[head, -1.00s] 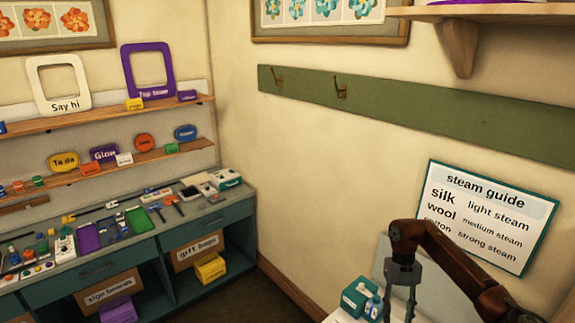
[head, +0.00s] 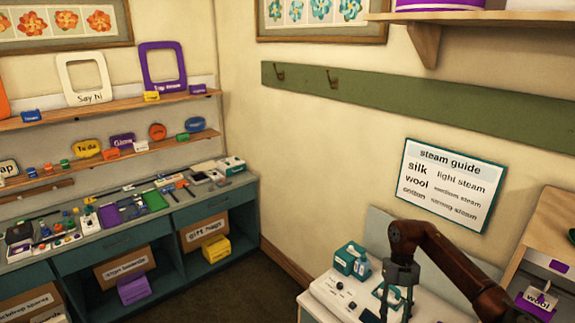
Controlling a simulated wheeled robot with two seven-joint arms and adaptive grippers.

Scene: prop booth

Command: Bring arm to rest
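My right arm, reddish brown, comes in from the lower right in the head view and bends down at its wrist. My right gripper (head: 397,308) is dark grey and points down over the white-topped counter (head: 335,300). Its two fingers show a gap between them and it looks empty. A teal item on the counter is partly hidden behind the fingers. Whether the gripper touches anything cannot be told. My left gripper is not in view.
A teal box (head: 350,260) stands just left of the gripper. A wooden cabinet (head: 548,235) with a "wool" tag stands at the right. The steam guide sign (head: 452,185) hangs behind. A cluttered teal workbench (head: 115,240) lines the left wall; dark floor lies between.

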